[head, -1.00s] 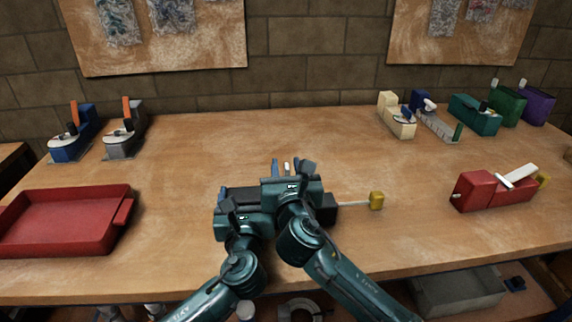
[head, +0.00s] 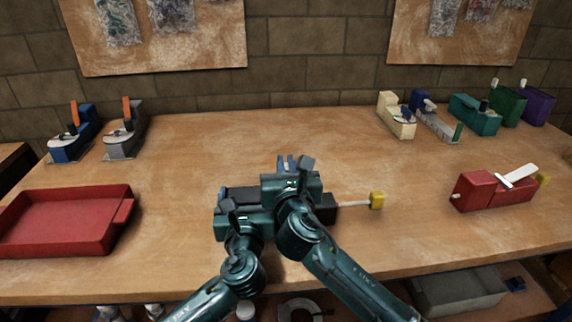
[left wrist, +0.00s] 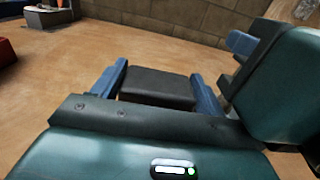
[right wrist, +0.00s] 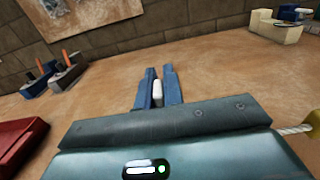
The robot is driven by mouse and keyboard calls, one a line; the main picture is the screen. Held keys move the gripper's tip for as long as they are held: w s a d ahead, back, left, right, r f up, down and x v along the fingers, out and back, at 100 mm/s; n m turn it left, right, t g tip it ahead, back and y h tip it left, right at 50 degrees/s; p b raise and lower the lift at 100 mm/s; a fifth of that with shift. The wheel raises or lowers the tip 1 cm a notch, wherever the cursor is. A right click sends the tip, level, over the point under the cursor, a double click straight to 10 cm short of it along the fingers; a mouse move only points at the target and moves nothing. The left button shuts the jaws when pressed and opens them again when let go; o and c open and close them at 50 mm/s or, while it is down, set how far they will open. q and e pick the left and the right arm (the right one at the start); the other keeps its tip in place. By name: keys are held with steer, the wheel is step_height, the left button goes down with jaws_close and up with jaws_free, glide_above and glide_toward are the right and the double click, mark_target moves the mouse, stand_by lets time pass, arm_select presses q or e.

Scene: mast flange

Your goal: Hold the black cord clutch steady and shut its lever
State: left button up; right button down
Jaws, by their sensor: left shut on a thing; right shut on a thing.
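The black cord clutch (head: 327,208) lies on the workbench, mostly hidden by my grippers in the head view. A pale cord runs from its right end to a yellow block (head: 376,200). In the left wrist view, my left gripper (left wrist: 158,88) is shut on the clutch's black body (left wrist: 158,84), one blue finger on each side. My right gripper (head: 287,163) is over the clutch. In the right wrist view, its blue fingers (right wrist: 158,88) are shut on the white lever (right wrist: 157,91). How far the lever is tilted cannot be told.
A red tray (head: 65,255) lies at the left. A red clutch with a white lever (head: 492,190) stands at the right. Blue (head: 72,146) and grey (head: 122,143) devices stand back left; a cream device (head: 396,118) and several others back right. The middle bench behind my grippers is clear.

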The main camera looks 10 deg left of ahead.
stand_by(0.4)
steer(key=d+m, duration=0.1)
steer(key=m, duration=0.1)
steer(key=d+m, duration=0.1)
steer(key=shift+w+d+f+m, duration=0.3)
steer(key=shift+d, duration=0.05)
steer(key=m, duration=0.1)
steer(key=d+f+m, duration=0.1)
steer(key=d+m, duration=0.1)
steer(key=shift+w+d+f+m, duration=0.15)
steer(key=shift+w+m, duration=0.1)
steer(key=shift+m, duration=0.15)
steer(key=f+m, duration=0.1)
steer(key=d+m, duration=0.1)
steer(key=m, duration=0.1)
steer(key=shift+w+d+f, duration=0.2)
steer(key=shift+d+f, duration=0.1)
steer(key=shift+f, duration=0.05)
steer(key=shift+w+d+f+m, duration=0.1)
steer(key=shift+d+f+m, duration=0.25)
steer(key=shift+m, duration=0.4)
steer(key=shift+d+f+m, duration=0.1)
steer(key=shift+f+m, duration=0.35)
steer(key=shift+m, duration=0.3)
steer(key=c, duration=1.5)
jaws_free()
steer(key=v, duration=1.2)
